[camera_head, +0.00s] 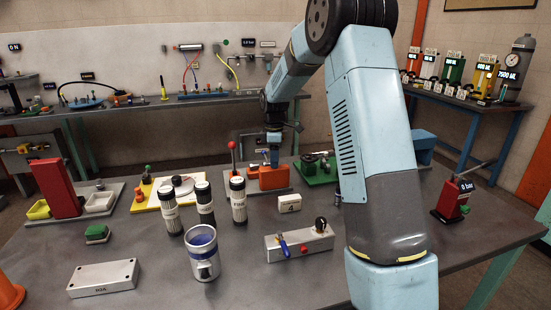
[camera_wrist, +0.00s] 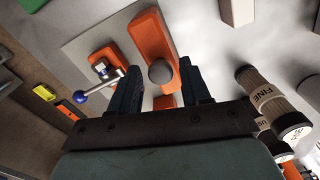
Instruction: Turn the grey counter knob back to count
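In the wrist view a round grey knob (camera_wrist: 160,72) stands out from a long orange block (camera_wrist: 153,38). I cannot read any count mark on it. My gripper (camera_wrist: 160,68) is open, with one dark finger on each side of the knob. I cannot tell whether either finger touches it. In the head view my gripper (camera_head: 273,158) points down at the orange unit (camera_head: 270,178) on the table, and the knob is hidden there.
A lever with a blue ball (camera_wrist: 83,97) lies left of my fingers in the wrist view.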

